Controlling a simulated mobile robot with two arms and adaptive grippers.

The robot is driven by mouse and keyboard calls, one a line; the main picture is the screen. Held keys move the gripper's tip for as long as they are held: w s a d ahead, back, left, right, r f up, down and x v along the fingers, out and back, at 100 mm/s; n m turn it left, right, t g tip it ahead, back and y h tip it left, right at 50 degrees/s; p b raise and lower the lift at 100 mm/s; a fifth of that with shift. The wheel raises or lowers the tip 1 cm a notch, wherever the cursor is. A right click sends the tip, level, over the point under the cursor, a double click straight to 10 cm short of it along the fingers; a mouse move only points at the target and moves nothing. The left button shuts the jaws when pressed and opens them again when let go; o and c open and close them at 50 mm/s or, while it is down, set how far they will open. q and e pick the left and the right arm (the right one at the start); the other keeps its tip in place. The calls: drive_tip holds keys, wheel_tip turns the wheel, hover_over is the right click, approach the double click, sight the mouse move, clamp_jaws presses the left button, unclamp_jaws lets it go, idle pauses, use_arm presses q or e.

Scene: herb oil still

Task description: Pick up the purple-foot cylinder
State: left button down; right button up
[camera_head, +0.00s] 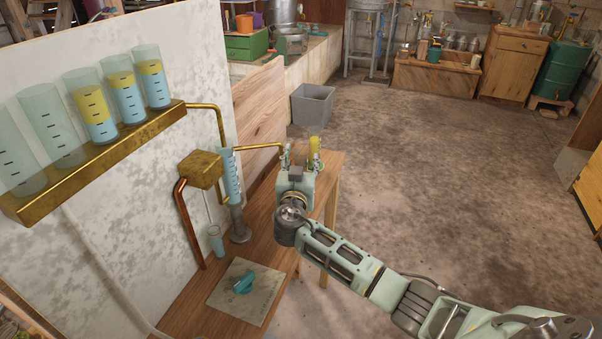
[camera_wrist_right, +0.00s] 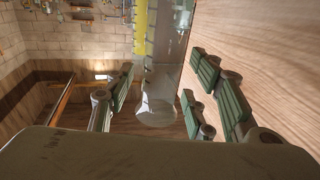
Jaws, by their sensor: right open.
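A clear graduated cylinder with yellow contents (camera_head: 315,147) stands at the far end of the wooden bench, just past my right gripper (camera_head: 297,160). In the right wrist view the cylinder (camera_wrist_right: 152,60) shows upright in the gap between the open fingers of my right gripper (camera_wrist_right: 160,92). Its rounded base looks grey and translucent; I cannot make out a purple foot. I cannot tell how deep it sits between the fingers. The fingers show no clear contact with it. My left gripper is not in view.
A teal object (camera_head: 243,284) lies on a grey mat (camera_head: 237,308). A wooden panel (camera_wrist_right: 270,60) rises close at the right in the wrist view.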

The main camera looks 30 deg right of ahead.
clamp_jaws()
idle(0.5)
drive_tip(key=shift+r, duration=0.1)
